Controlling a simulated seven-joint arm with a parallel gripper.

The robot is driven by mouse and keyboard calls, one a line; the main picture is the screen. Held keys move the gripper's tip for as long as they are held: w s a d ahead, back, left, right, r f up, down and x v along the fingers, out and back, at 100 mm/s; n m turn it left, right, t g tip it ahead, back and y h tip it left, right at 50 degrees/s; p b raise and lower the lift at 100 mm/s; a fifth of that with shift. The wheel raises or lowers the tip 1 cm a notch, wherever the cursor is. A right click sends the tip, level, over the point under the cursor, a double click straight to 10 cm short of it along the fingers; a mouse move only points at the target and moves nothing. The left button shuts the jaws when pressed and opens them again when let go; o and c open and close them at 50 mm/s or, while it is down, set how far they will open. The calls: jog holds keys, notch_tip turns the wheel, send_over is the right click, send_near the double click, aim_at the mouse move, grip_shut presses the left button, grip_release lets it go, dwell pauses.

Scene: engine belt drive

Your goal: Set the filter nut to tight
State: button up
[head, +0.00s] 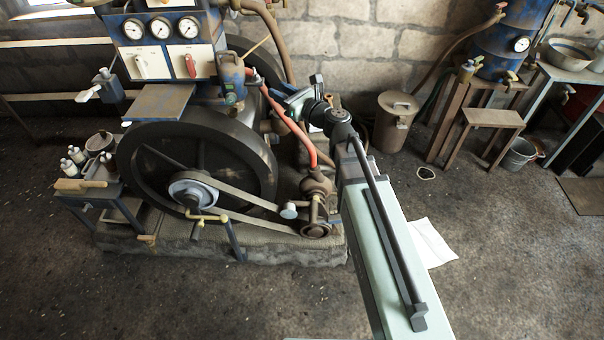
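I cannot single out the filter nut with certainty at this size. A blue-grey canister (232,78), possibly the filter, stands on the engine just right of the gauge panel. My arm reaches in from the lower right, and my gripper (285,97) is at the engine's upper right side, right of the canister and beside the red hose (290,128). The fingers are small and partly merge with the parts behind them, so I cannot tell whether they are open or touch anything.
The large dark flywheel (250,165) and belt (245,197) lie below and left of my gripper. The gauge panel (165,45) stands at the upper left, a small tool table (85,190) at the left. A lidded bin (393,125) stands right; open floor lies in front.

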aim_at(262, 83)
jog(key=shift+m+t+h, duration=0.3)
jog(key=shift+h, duration=0.1)
jog(key=x, duration=0.4)
jog(key=w+d+f+x, duration=0.1)
jog(key=x, duration=0.3)
jog(key=w+x, duration=0.1)
jog(key=x, duration=0.3)
jog(key=shift+w+d+f, duration=0.1)
jog(key=shift+d+f, duration=0.1)
jog(key=shift+f, duration=0.15)
jog(key=v, duration=1.4)
jog(key=s+d+f+n+g+h, duration=0.1)
jog(key=s+f+n+g+h, duration=0.2)
jog(key=s+f+n, duration=0.3)
jog(key=s+d+f+n+g+h, duration=0.2)
jog(key=s+f+n+g, duration=0.3)
jog(key=f+n, duration=1)
jog(key=shift+s+d+n+g+h, duration=0.2)
jog(key=shift+s+n+g+h, duration=0.25)
jog(key=shift+n, duration=1.15)
jog(key=shift+w, duration=0.1)
